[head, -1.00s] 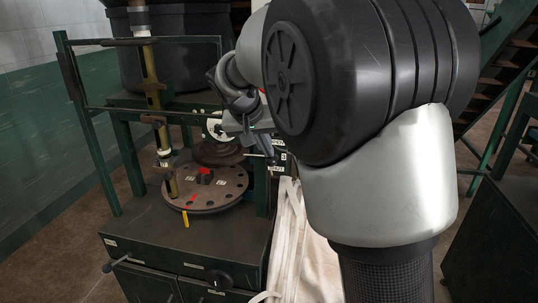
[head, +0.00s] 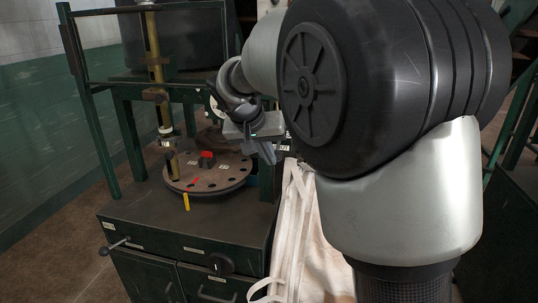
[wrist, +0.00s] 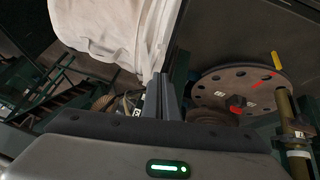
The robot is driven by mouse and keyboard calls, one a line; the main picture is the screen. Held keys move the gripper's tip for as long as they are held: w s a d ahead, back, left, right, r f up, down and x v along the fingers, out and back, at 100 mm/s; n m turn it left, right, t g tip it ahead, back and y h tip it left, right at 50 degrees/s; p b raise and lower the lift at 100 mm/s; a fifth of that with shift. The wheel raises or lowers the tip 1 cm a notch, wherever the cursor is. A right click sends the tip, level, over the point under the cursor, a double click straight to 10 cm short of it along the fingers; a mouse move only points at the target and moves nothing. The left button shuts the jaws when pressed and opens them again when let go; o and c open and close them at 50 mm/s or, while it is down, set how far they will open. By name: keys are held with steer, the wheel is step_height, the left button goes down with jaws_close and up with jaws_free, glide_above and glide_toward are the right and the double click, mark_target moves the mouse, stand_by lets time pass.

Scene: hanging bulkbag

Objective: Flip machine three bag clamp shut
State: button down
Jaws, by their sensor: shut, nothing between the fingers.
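My gripper (head: 268,156) points down beside the right side of the green machine, above the white bulk bag (head: 298,225). In the wrist view my gripper (wrist: 168,92) is shut, its fingers together and empty, with the bag (wrist: 115,30) close to their left. The bag hangs at the machine's right side, its upper part partly behind my arm. I cannot make out the bag clamp or a machine number; my arm and gripper cover that area in the head view.
A round plate with holes (head: 222,184) lies on the machine cabinet (head: 135,225), and also shows in the wrist view (wrist: 215,88). A brass post (head: 157,70) and green frame rise at left. Stairs (wrist: 45,100) show in the wrist view.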

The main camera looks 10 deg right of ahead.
steer(key=shift+f, duration=0.5)
steer(key=shift+b, duration=0.3)
steer(key=shift+s, duration=0.1)
